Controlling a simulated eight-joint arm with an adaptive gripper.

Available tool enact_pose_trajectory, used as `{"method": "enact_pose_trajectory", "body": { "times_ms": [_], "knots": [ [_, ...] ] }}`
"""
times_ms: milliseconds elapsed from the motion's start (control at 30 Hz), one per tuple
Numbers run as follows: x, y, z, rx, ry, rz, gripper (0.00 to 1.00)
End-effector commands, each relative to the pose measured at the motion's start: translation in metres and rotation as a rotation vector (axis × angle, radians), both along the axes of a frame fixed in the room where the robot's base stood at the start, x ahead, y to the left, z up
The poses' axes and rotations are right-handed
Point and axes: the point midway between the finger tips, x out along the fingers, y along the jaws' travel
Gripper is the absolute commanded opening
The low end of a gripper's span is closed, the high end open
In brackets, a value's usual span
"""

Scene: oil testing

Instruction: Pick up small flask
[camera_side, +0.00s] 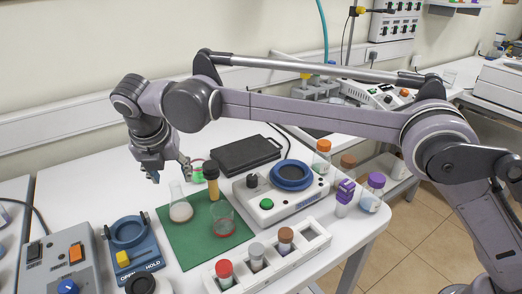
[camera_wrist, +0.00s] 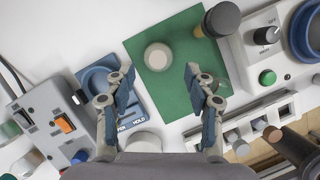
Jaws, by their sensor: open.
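A small conical glass flask (camera_side: 180,210) with pale contents stands upright on a green mat (camera_side: 197,248). In the wrist view the flask (camera_wrist: 158,57) appears from above as a pale round shape on the mat (camera_wrist: 182,97). My gripper (camera_side: 171,175) is open and empty, above and slightly left of the flask in the side view. In the wrist view the two fingers of my gripper (camera_wrist: 160,73) are spread wide, with the flask lying between and just beyond the tips. I see no contact.
A glass beaker with red contents (camera_side: 223,222) and a dark-capped amber bottle (camera_side: 212,183) stand close by on the mat. A blue ring device (camera_side: 130,240) is at left, a hotplate-like device (camera_side: 268,207) at right. A white rack (camera_side: 270,262) with vials is in front.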

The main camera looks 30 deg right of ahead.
Motion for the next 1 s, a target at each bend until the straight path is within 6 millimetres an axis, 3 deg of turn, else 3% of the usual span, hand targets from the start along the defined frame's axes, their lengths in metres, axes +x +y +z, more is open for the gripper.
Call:
{"method": "enact_pose_trajectory", "body": {
  "times_ms": [167,500,800,833,1000],
  "knots": [
    [0.004,-0.001,-0.010,0.001,-0.001,-0.001,0.54],
    [0.018,-0.006,-0.050,0.001,-0.001,-0.001,0.54],
    [0.020,-0.007,-0.055,0.001,-0.001,-0.001,0.54],
    [0.020,-0.007,-0.055,0.001,-0.001,-0.001,0.51],
    [0.019,-0.007,-0.054,0.001,-0.001,-0.001,0.02]
  ]
}}
